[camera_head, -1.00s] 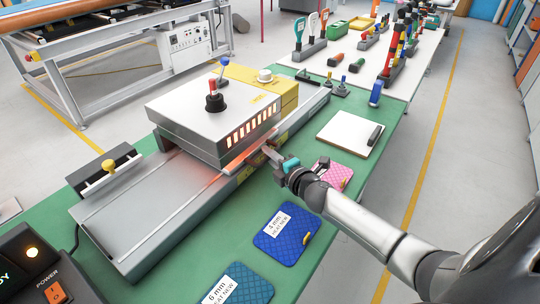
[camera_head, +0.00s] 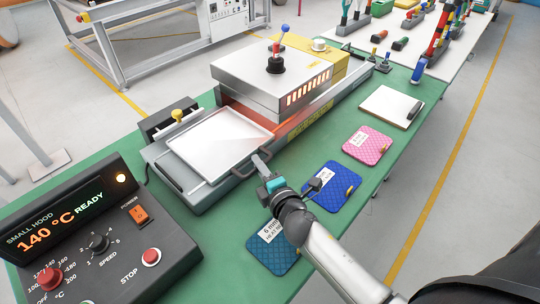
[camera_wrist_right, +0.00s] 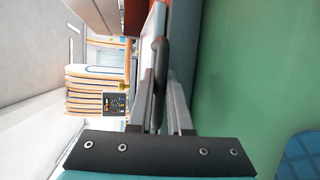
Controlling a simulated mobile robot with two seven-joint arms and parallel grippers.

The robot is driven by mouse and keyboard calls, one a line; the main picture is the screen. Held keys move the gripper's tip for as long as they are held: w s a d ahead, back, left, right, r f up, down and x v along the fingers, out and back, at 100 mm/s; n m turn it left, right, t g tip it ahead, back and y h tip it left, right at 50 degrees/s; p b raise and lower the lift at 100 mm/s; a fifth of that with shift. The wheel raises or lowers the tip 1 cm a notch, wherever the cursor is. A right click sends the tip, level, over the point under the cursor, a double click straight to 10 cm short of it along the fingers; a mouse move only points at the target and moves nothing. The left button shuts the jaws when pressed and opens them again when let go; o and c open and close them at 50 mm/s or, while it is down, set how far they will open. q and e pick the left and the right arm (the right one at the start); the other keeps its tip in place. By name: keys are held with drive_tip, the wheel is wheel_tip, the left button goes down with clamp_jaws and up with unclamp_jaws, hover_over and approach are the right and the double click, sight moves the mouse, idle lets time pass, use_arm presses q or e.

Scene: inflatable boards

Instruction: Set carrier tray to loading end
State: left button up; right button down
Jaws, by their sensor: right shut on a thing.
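The carrier tray (camera_head: 215,142) is a flat, pale metal tray with a raised rim and dark handles on its sides. It lies on the near end of the grey conveyor bed (camera_head: 205,196), in front of the hood (camera_head: 272,78). My right gripper (camera_head: 260,162) is at the tray's right side, shut on its dark handle. In the right wrist view the handle (camera_wrist_right: 161,62) runs between the two fingers (camera_wrist_right: 161,100). Whether the tray rests fully on the bed is hard to tell. My left gripper is not in view.
A control box (camera_head: 100,235) reading 140 °C READY stands at the near left. A black bracket with a yellow knob (camera_head: 178,116) stands left of the tray. Blue (camera_head: 330,186) and pink (camera_head: 367,145) pads and a white board (camera_head: 392,105) lie on the green bench to the right.

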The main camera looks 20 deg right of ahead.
sight(245, 177)
drive_tip(key=a, duration=0.1)
drive_tip(key=s+a, duration=0.1)
drive_tip(key=a, duration=0.1)
drive_tip(key=shift+s+a, duration=0.25)
drive_tip(key=shift+a, duration=0.1)
drive_tip(key=shift+s+a, duration=0.2)
drive_tip(key=shift+a, duration=0.2)
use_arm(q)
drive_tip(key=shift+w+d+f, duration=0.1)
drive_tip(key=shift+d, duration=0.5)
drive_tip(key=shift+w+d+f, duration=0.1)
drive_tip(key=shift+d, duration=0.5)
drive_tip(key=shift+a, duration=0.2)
use_arm(e)
drive_tip(key=shift+a+f, duration=0.1)
drive_tip(key=c, duration=0.8)
unclamp_jaws()
drive_tip(key=shift+c, duration=0.2)
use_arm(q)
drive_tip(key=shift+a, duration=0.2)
